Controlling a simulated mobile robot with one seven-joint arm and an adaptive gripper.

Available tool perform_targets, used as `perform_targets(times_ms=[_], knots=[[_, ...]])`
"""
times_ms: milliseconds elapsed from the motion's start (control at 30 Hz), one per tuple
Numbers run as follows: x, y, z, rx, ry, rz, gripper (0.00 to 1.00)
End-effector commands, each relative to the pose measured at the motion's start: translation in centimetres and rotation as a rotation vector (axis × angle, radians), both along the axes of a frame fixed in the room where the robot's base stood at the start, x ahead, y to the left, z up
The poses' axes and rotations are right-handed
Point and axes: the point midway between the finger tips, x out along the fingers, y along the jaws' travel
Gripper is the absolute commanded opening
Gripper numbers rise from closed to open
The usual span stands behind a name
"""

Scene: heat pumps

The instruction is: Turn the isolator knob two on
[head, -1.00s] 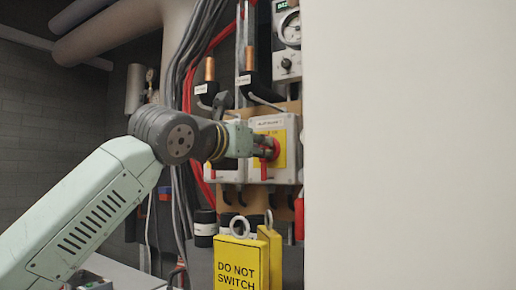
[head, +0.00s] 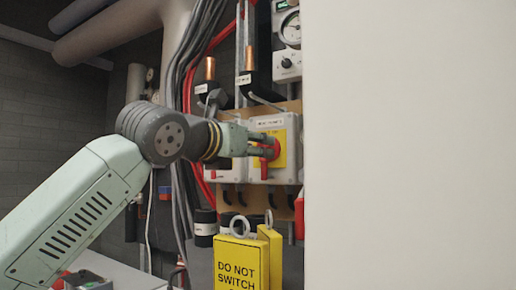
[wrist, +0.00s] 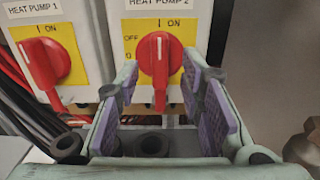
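Isolator knob two is a red knob (wrist: 158,60) on a yellow plate, on the grey box labelled HEAT PUMP 2 (wrist: 172,8). In the head view the red knob (head: 271,152) is partly hidden by my fingers. My gripper (wrist: 158,78) is open, with one purple-padded finger on each side of the knob and gaps visible between. In the head view my gripper (head: 266,146) reaches the box front from the left. I cannot tell whether a finger touches the knob.
Close on the left is another red knob (wrist: 45,60) on the HEAT PUMP 1 box. Yellow DO NOT SWITCH tags (head: 240,262) stand below the boxes. Cables (head: 185,80) run on the left, and a pale panel (head: 410,140) fills the right.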

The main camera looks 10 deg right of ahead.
Motion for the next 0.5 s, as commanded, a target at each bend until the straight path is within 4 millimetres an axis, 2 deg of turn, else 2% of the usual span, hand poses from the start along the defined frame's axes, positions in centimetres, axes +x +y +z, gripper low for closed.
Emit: perform_targets(times_ms=[300,500], knots=[[-4.7,4.9,0.0,0.000,-0.001,0.004,0.35],[-6.7,6.9,0.0,0.000,-0.001,0.002,0.35]])
